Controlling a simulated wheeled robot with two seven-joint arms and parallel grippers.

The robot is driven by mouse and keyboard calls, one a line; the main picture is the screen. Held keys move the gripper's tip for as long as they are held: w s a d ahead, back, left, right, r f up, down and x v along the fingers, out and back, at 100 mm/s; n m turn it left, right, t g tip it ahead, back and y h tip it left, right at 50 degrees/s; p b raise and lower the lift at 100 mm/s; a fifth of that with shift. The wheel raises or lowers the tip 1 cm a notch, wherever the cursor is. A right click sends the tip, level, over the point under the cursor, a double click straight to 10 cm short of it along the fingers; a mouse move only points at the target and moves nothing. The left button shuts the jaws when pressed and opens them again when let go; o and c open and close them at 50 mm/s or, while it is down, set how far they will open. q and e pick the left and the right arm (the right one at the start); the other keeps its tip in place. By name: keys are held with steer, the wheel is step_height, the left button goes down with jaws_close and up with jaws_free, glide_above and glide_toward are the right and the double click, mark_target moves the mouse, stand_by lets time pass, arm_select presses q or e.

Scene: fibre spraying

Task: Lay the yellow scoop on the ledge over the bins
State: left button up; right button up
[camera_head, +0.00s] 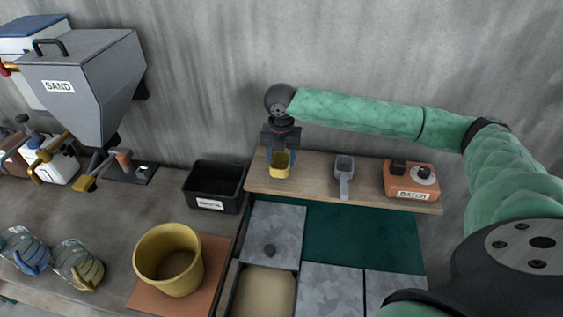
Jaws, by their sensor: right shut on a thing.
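The yellow scoop (280,164) is at the left part of the wooden ledge (310,186), its cup facing me. My right gripper (281,146) reaches in from the right along the wall and is shut on the scoop, just behind and above its cup. The scoop's handle is hidden by the gripper. I cannot tell whether the scoop touches the ledge or hangs just over it. The bins (268,290) lie below the ledge; one is open with a tan fill, others have grey lids. My left gripper is not in view.
A yellow bucket (169,259) stands on a brown mat. A sand hopper (84,80) hangs at upper left.

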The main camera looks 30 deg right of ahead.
mark_target(281, 165)
steer(key=shift+s+f+p, duration=0.1)
steer(key=shift+f+p, duration=0.25)
steer(key=shift+p, duration=0.05)
step_height(281, 165, down, 2)
steer(key=shift+p, duration=0.6)
steer(key=shift+f, duration=0.25)
steer(key=shift+f, duration=0.15)
steer(key=o, duration=1)
steer(key=shift+r, duration=0.2)
